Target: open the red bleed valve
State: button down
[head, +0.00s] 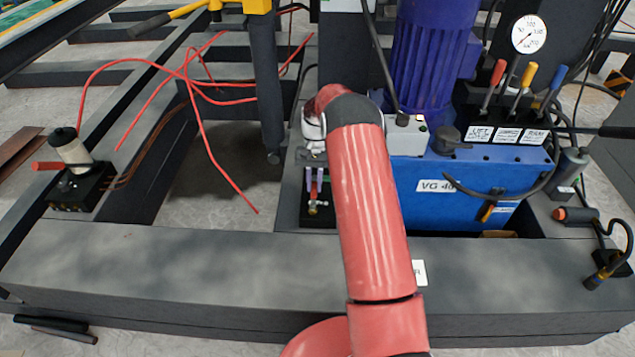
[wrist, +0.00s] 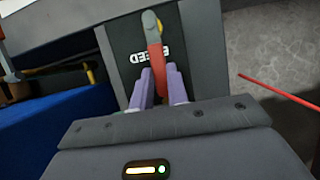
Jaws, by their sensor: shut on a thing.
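The red bleed valve (wrist: 154,57) shows in the wrist view as a red lever with a grey-brown rounded end, over a dark plate with partly hidden white lettering ending in "EED". My gripper (wrist: 159,82) has its two pale purple fingers on either side of the lever, shut on it. In the head view the gripper (head: 314,175) points down at the small valve block left of the blue tank. The red lever (head: 313,188) shows between the fingers there, with a brass fitting below it. My arm hides part of the area around the valve.
The blue tank (head: 465,205) stands close on the right, with a purple-blue motor (head: 425,60), coloured levers and a gauge (head: 529,34). Another block with a red handle (head: 47,166) sits at far left. Loose red lines (head: 215,150) cross the gap between.

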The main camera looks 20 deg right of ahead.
jog(key=shift+w+a, duration=0.1)
dwell(0.5)
jog(key=c, duration=1.4)
grip_release()
jog(key=shift+o, duration=0.2)
jog(key=shift+r, duration=0.1)
jog(key=v, duration=0.7)
jog(key=shift+r, duration=0.3)
jog(key=shift+w, duration=0.1)
